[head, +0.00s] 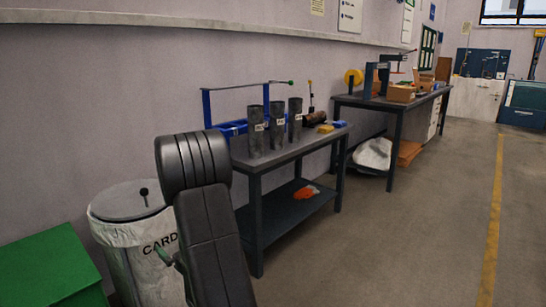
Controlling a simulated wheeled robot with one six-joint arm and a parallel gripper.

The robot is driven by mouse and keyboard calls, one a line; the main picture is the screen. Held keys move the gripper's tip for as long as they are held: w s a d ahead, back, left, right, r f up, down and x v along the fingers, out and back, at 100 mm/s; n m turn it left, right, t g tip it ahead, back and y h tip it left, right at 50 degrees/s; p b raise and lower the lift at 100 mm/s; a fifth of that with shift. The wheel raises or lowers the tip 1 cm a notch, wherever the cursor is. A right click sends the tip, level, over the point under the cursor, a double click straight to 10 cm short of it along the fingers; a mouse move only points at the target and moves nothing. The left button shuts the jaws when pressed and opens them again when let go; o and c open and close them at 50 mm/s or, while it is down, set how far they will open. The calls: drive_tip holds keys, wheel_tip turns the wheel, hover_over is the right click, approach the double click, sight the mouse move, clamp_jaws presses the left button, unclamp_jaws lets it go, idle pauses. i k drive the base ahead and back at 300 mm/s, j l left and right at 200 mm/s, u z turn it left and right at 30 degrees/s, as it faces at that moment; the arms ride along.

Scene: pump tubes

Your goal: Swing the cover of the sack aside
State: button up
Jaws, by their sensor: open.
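The sack (125,262) is white and marked with dark letters starting "CARD". It stands at the lower left, against the wall. A grey round cover (120,203) lies flat over its mouth, with a small black knob (144,192) standing up from it. My dark arm links stand in front of the sack's right side and hide part of the sack, the cover's right edge and the end of the lettering. A small greenish piece shows beside my arm in front of the sack; I cannot tell what it is. My gripper is not seen.
A green box (50,270) stands left of the sack. A dark workbench (290,150) with several upright dark tubes stands to the right, close behind my arm. A longer bench (400,102) is farther back. The floor (410,230) to the right is clear.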

sight(134, 199)
drive_tip(key=u, duration=2.4)
drive_tip(key=i+l, duration=0.45)
drive_tip(key=i, duration=0.15)
drive_tip(key=j, duration=0.15)
drive_tip(key=k+l, duration=0.1)
